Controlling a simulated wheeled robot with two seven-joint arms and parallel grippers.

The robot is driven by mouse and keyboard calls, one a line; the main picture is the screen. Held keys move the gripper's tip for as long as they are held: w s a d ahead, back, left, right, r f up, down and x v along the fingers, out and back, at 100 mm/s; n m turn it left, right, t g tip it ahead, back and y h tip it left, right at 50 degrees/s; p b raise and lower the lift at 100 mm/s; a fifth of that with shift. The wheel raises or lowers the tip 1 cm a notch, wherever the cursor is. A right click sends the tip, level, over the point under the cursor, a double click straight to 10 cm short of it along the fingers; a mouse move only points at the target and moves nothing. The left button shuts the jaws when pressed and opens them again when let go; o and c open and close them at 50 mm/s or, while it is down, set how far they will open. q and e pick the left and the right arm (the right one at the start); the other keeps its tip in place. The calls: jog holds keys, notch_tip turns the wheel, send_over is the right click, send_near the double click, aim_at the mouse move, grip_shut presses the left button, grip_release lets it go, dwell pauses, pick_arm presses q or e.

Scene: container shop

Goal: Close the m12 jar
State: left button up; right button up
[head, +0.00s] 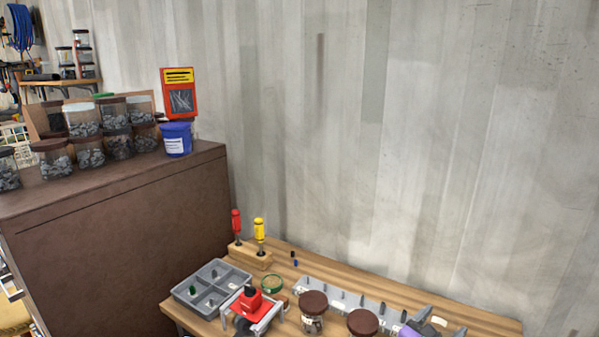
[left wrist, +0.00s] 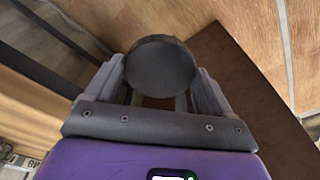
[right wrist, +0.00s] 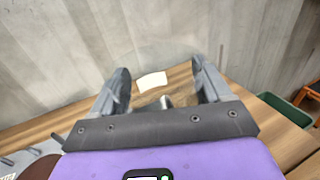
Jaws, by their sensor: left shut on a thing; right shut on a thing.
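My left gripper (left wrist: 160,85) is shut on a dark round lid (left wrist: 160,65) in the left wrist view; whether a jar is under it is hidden. I cannot find this gripper in the head view. My right gripper (head: 424,322) is low at the right of the bench. Its fingers (right wrist: 158,85) stand apart around something I cannot make out clearly; a small pale piece (right wrist: 165,101) shows low between them. Two jars with brown lids (head: 313,300) (head: 362,322) stand on the bench. I cannot read which jar is m12.
A brown cabinet (head: 130,260) with several jars stands left. A corrugated wall (head: 400,130) closes the back.

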pick_arm(q)
jog(key=s+d+f+m, duration=0.1)
jog(key=s+d+f, duration=0.2)
jog(key=s+f, duration=0.1)
jog(key=shift+d+f, duration=0.15)
jog(key=shift+s, duration=0.1)
pick_arm(e)
jog(key=s+a+f+n+t+y, duration=0.2)
jog(key=s+a+f+y, duration=0.1)
jog(key=a, duration=0.6)
jog(key=s+a+f+n+t+y, duration=0.2)
jog(key=s+a+f+n+y, duration=0.1)
jog(key=a, duration=0.6)
jog(key=s+a+f+n+t+y, duration=0.2)
jog(key=s+a+f+n+y, duration=0.1)
jog(key=a, duration=0.6)
jog(key=shift+a+t+y, duration=0.3)
jog(key=shift+a+y, duration=0.1)
jog(key=shift+y, duration=0.3)
